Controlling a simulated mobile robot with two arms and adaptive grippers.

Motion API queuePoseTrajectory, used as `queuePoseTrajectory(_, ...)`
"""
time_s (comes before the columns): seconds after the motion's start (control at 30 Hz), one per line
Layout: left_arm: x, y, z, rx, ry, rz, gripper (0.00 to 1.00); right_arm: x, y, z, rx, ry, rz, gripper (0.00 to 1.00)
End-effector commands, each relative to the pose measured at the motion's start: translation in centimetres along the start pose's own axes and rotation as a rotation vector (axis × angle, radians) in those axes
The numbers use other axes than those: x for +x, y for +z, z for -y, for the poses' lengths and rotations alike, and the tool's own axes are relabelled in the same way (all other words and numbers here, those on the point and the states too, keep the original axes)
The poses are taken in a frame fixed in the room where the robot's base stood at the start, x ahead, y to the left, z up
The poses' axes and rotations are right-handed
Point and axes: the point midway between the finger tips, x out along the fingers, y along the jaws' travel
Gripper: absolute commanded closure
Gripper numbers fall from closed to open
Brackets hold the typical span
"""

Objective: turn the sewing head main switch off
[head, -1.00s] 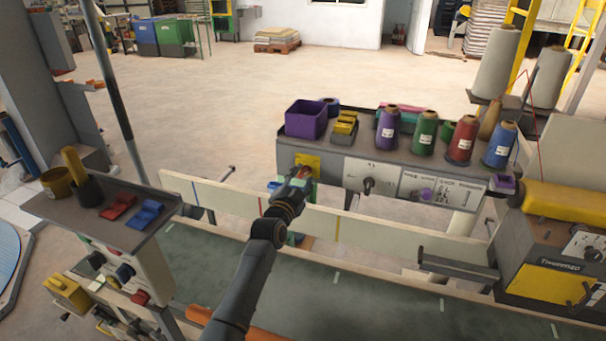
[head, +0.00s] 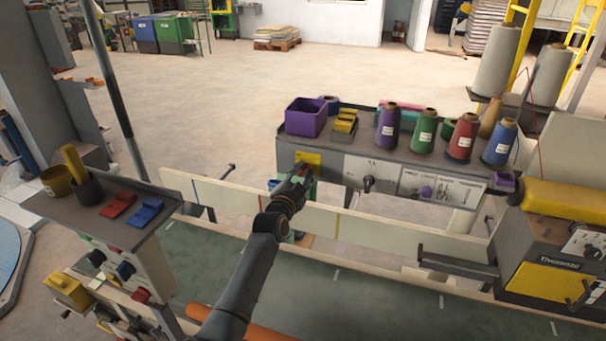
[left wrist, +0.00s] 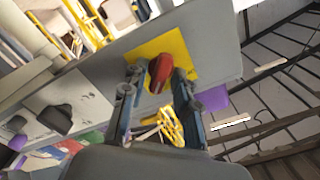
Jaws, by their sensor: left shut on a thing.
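The main switch is a red rotary knob (left wrist: 160,71) on a yellow plate (left wrist: 178,45) in the left wrist view. In the head view the yellow plate (head: 311,158) is at the left end of the grey control panel's front, and my gripper covers the knob. My left gripper (head: 304,170) reaches the plate from the front. In the left wrist view its two fingers (left wrist: 158,76) are on either side of the red knob, shut on it. My right gripper is in neither view.
The grey panel (head: 353,177) also carries a black knob (head: 369,183) to the right of the plate. A purple bin (head: 305,118) and several thread cones stand on its top. A pale rail (head: 235,203) runs below. A small control stand (head: 100,205) is at the left.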

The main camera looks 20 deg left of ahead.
Motion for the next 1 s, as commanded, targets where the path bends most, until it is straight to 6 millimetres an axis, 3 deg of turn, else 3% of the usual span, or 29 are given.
queuePoseTrajectory(0.27,-0.01,0.11,-0.06,-0.156,0.001,0.002,1.00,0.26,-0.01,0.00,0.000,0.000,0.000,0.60)
queuePoseTrajectory(1.0,-0.02,0.16,0.00,-0.852,0.001,0.002,1.00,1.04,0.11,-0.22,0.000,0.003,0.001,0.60)
